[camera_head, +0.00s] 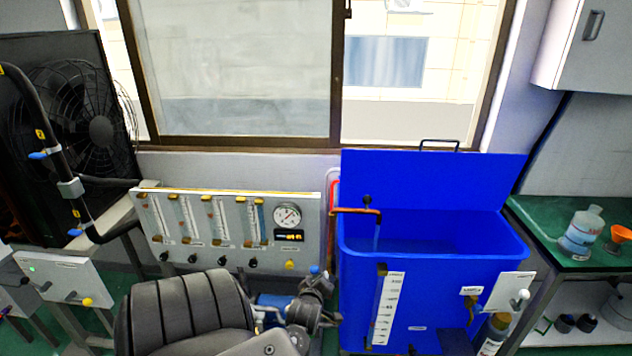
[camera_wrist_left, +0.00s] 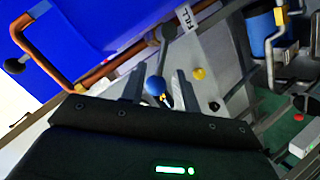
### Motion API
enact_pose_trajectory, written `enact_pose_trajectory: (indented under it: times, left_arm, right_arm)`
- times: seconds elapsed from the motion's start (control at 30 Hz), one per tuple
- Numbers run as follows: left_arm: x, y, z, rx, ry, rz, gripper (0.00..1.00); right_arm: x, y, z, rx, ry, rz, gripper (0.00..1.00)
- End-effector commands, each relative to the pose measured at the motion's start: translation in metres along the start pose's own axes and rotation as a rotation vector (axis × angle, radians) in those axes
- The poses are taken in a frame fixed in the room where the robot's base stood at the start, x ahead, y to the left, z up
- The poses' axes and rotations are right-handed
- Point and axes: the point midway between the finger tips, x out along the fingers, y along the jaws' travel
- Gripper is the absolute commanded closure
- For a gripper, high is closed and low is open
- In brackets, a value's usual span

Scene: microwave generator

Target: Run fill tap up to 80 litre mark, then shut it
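A blue tank (camera_head: 430,290) stands right of centre in the head view, its lid raised. A copper fill tap (camera_head: 358,211) reaches over its left rim, and a thin stream falls from the spout. A white scale (camera_head: 388,308) with a sight tube is on the tank's front; the level against its marks is too small to read. My left gripper (camera_wrist_left: 158,88) is open, its fingers on either side of a blue-knobbed lever (camera_wrist_left: 155,85) near the FILL label (camera_wrist_left: 186,18). I cannot tell whether they touch the knob. My right gripper is not in view.
A panel with flow tubes and a gauge (camera_head: 287,216) stands left of the tank. A white plate with a lever (camera_head: 510,291) is at the tank's right front. A green bench (camera_head: 545,225) with a bottle is at the right. A yellow knob (camera_wrist_left: 199,73) sits near my left gripper.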

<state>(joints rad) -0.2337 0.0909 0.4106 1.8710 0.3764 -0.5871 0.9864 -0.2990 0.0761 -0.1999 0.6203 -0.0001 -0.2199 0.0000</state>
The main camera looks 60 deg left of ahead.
Motion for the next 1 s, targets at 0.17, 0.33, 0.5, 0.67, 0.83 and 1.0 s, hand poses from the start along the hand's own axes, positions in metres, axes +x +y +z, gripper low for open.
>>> enact_pose_trajectory:
  times: [0.17,0.33,0.5,0.67,0.83,1.0]
  left_arm:
    - [-0.034,-0.001,0.000,-0.003,0.001,0.000,0.69]
    - [-0.052,0.000,0.000,-0.002,0.000,-0.001,0.69]
    - [-0.057,0.000,0.000,-0.001,0.001,-0.001,0.69]
    - [-0.057,0.000,0.000,-0.001,0.001,-0.001,0.69]
    - [-0.057,0.000,0.000,-0.001,0.001,-0.001,0.69]
    - [-0.057,0.000,0.000,-0.001,0.000,-0.001,0.69]
  right_arm:
    - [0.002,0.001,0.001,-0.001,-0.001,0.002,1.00]
    - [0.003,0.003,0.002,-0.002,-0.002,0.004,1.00]
    - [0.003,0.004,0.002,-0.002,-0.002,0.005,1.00]
    - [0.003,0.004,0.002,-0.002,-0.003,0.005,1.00]
    - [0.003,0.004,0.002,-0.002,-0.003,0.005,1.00]
    - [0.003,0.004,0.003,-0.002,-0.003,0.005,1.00]
